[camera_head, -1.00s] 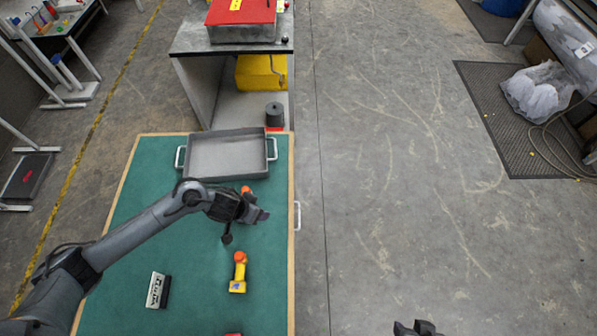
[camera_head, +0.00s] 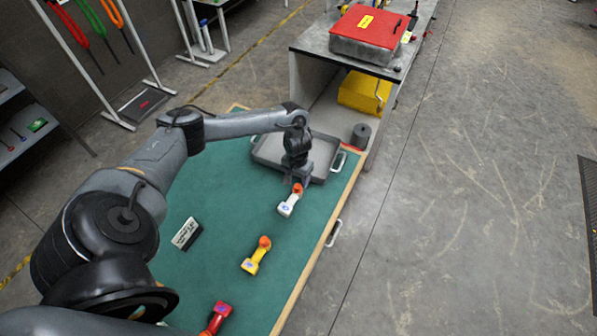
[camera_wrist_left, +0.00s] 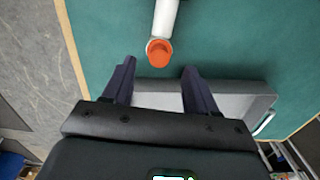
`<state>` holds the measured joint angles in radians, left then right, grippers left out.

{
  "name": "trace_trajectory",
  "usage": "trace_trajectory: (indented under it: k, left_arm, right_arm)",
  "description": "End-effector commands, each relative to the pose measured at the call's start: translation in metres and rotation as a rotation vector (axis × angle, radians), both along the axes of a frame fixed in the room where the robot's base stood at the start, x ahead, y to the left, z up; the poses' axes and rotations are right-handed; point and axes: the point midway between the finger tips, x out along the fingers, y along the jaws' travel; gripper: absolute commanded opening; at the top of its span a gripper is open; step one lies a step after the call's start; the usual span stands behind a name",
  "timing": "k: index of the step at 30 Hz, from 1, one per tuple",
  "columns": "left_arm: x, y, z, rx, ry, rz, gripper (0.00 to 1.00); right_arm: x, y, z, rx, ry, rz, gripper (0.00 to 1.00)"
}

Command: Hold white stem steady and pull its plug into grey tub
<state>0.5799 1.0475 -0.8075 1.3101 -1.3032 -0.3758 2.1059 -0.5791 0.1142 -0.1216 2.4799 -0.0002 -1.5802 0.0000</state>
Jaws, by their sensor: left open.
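The white stem (camera_head: 287,207) lies on the green table top, with its orange plug (camera_head: 297,188) at the end nearer the tub. My left gripper (camera_head: 297,181) is over that plug end, between the stem and the grey tub (camera_head: 268,158). In the left wrist view the gripper (camera_wrist_left: 158,69) is open and empty. The orange plug (camera_wrist_left: 160,53) sits just beyond the gap between its fingertips, with the white stem (camera_wrist_left: 166,18) running away from it. The tub is partly hidden behind my left arm. My right gripper is not in view.
A yellow stem with an orange plug (camera_head: 257,256) and a red stem (camera_head: 215,319) lie nearer on the table. A small black-and-white block (camera_head: 185,233) lies to their left. A bench with a red-lidded box (camera_head: 368,33) stands behind the tub.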

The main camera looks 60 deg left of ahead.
Motion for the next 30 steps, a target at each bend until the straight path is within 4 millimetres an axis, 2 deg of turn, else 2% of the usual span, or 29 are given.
trace_trajectory:
  k: [3, 9, 15, 23, 30]
  left_arm:
    - [0.0, 0.0, -0.018, 0.0, 0.0, 0.001, 0.58]
    - [0.0, 0.0, -0.038, -0.001, 0.0, 0.0, 0.58]
    - [0.0, 0.0, -0.046, 0.0, -0.001, -0.001, 0.58]
    - [0.0, 0.0, -0.046, 0.0, -0.001, -0.002, 0.58]
    - [0.0, 0.0, -0.046, 0.0, -0.001, -0.002, 0.23]
  right_arm:
    - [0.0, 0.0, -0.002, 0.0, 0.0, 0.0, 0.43]
    - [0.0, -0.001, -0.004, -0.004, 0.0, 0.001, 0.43]
    - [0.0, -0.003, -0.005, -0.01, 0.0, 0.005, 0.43]
    - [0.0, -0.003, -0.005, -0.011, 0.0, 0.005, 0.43]
    - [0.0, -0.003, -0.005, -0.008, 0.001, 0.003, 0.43]
